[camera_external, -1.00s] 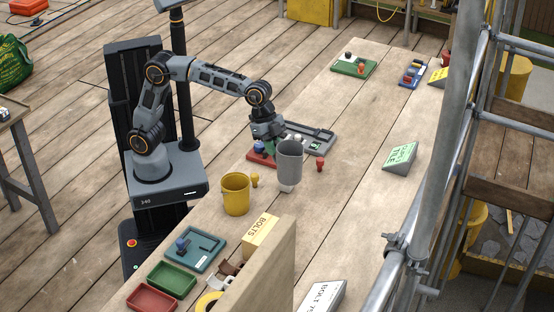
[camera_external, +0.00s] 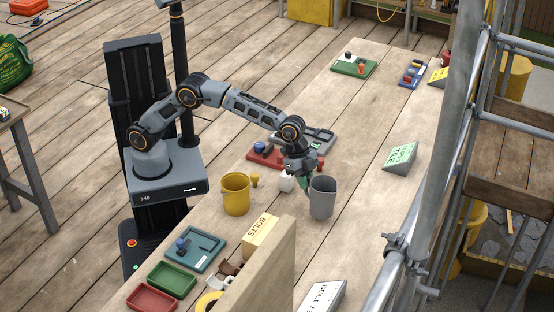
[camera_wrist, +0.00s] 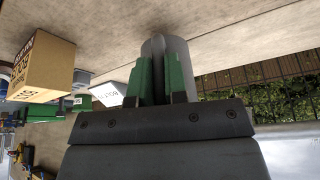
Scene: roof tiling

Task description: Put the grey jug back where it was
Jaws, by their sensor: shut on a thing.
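The grey jug (camera_external: 322,199) is upright over the right-middle part of the long wooden table (camera_external: 352,140). My gripper (camera_external: 307,184) is at its left side, shut on it with green fingers. In the wrist view the jug (camera_wrist: 168,46) shows between and beyond the two green fingers (camera_wrist: 162,78). I cannot tell whether its base touches the table or hangs just above it.
A BOLTS box (camera_external: 261,235) is in front. A green sign (camera_external: 399,157) stands right; table between is clear.

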